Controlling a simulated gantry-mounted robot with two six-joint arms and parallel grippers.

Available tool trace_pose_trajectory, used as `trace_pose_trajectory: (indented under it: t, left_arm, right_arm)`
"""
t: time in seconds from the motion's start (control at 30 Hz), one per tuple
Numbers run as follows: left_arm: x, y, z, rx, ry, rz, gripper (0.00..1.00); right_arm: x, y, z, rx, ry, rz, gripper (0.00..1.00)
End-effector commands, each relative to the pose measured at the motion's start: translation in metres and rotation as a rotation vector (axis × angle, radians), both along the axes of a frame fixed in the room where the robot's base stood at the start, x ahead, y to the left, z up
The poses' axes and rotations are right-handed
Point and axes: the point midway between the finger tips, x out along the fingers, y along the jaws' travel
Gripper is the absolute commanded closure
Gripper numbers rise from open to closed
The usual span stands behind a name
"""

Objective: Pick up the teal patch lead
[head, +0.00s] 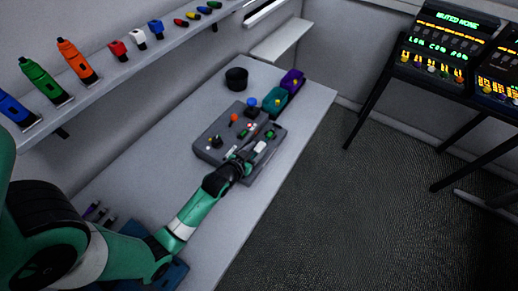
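My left arm reaches in from the lower left, and my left gripper (245,155) is over the front right part of a grey panel (212,151) on the table. The panel carries small coloured pieces, among them an orange one, a green one (270,134) and a white one (260,146) close to the gripper. The fingers are too small and dark to tell open from shut. I cannot pick out a teal patch lead for certain. A teal box (273,105) stands behind the panel, with a purple box (292,80) beyond it. My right gripper is not in view.
A black cup (236,79) stands at the table's back. A wall shelf (135,66) at left holds several coloured bottles and small items. A blue tray (172,277) lies partly hidden below my arm. The table's right edge (283,183) drops to dark floor.

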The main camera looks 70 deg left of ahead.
Motion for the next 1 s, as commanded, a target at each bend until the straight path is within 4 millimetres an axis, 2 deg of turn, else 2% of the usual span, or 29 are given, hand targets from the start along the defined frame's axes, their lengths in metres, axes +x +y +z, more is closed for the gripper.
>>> trace_pose_trajectory:
  t: [0.03,0.27,0.3,0.73,0.87,0.97,1.0]
  left_arm:
    - [0.000,0.000,0.000,0.000,0.000,0.000,0.57]
    - [0.000,0.000,0.000,0.000,0.000,0.000,0.98]
    - [0.000,0.000,0.000,0.000,0.000,0.000,1.00]
    - [0.000,0.000,0.005,0.001,-0.001,0.000,1.00]
    - [0.000,0.000,0.020,0.002,-0.003,0.000,1.00]
    - [-0.001,-0.001,0.040,0.002,-0.003,0.000,1.00]
    - [-0.006,-0.007,0.047,0.001,-0.001,-0.002,1.00]
  right_arm:
    - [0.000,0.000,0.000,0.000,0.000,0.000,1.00]
    - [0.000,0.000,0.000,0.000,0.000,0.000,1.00]
    - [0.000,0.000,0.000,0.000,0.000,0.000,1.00]
    - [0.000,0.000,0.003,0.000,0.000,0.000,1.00]
    - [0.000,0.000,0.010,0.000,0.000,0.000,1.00]
    - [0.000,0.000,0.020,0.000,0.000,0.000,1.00]
    - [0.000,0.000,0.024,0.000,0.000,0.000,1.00]
